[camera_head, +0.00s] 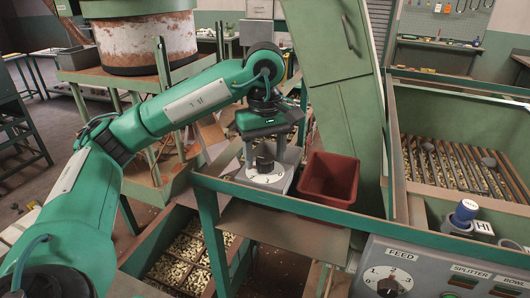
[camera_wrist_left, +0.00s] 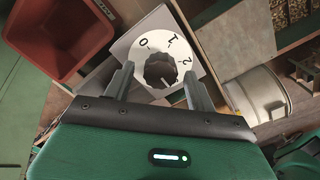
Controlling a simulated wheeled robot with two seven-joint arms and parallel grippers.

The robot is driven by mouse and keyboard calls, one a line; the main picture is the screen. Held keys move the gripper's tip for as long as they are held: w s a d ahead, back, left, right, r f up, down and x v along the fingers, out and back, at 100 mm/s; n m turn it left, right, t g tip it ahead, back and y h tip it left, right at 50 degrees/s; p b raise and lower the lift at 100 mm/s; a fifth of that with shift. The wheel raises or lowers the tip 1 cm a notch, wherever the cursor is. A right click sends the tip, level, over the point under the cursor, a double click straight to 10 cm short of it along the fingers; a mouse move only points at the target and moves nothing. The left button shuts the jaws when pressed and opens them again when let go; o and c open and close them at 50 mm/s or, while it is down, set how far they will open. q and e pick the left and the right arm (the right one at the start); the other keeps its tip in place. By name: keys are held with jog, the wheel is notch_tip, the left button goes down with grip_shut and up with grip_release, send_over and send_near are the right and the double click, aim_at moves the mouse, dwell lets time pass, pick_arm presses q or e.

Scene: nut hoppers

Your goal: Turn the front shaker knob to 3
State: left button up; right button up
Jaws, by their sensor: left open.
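The black front shaker knob (camera_head: 265,158) stands on a white dial on a grey box in the head view, between my left gripper's fingers. In the left wrist view the knob (camera_wrist_left: 159,70) sits in the middle of the dial (camera_wrist_left: 160,42), with 0, 1 and 2 readable; a 3 cannot be made out there. A pale mark shows near the knob's lower edge in that view. My left gripper (camera_head: 265,150) points down from above, open, with one finger on each side of the knob. Whether the fingers touch it is unclear. My right gripper is not in view.
A red-brown bin (camera_head: 328,180) stands right beside the dial box. A green sloping chute (camera_head: 335,80) rises behind it. A control panel with a FEED knob (camera_head: 388,285) is at the lower right. Nut-filled trays (camera_head: 185,248) lie below at the lower left.

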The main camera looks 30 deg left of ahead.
aim_at(265, 158)
pick_arm(q)
notch_tip(265, 158, up, 14)
jog(key=p, duration=0.2)
dwell(0.8)
